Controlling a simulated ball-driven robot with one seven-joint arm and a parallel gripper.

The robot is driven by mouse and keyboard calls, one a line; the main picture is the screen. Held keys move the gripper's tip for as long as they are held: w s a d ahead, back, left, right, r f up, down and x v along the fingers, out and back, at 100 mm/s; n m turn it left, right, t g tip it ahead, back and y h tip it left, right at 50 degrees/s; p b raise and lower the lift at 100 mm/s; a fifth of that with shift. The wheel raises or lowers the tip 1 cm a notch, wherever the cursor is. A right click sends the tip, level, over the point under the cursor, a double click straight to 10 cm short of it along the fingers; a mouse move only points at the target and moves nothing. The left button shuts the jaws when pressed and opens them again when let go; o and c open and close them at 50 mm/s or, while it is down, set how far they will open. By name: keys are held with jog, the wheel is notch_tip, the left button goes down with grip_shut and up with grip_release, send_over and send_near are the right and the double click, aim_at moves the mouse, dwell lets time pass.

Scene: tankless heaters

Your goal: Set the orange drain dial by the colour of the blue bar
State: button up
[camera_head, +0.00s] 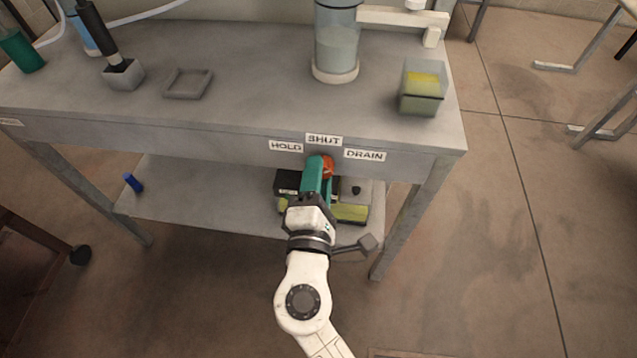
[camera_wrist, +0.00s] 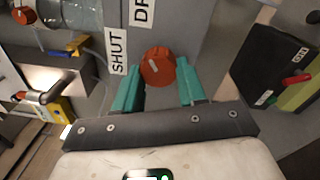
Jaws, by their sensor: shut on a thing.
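The orange dial (camera_head: 328,165) is on the front edge of the grey bench, below the labels HOLD (camera_head: 286,146), SHUT (camera_head: 323,140) and DRAIN (camera_head: 364,155). My gripper (camera_head: 319,168) has its teal fingers on either side of the dial and is shut on it. In the wrist view the dial (camera_wrist: 157,66) sits between the fingertips, its pale mark slanting toward the upper left, where SHUT (camera_wrist: 117,50) is; its exact setting is hard to tell. I cannot make out for sure which thing is the blue bar. A small blue cylinder (camera_head: 132,182) lies on the lower shelf.
A clear cylinder (camera_head: 337,45) and a box with a yellow block (camera_head: 422,88) stand on the bench top. A dark-handled tool in a grey block (camera_head: 124,74) and a shallow grey tray (camera_head: 188,83) stand left. Dark and yellow-green items lie on the shelf behind my gripper.

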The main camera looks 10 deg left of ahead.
jog(key=shift+m+b, duration=0.3)
jog(key=shift+m, duration=0.2)
jog(key=o, duration=1.1)
jog(key=shift+c, duration=0.2)
jog(key=s, duration=1)
jog(key=shift+s+f+p, duration=0.25)
jog(key=shift+s+p, duration=0.05)
jog(key=shift+s, duration=0.1)
jog(key=shift+c, duration=0.2)
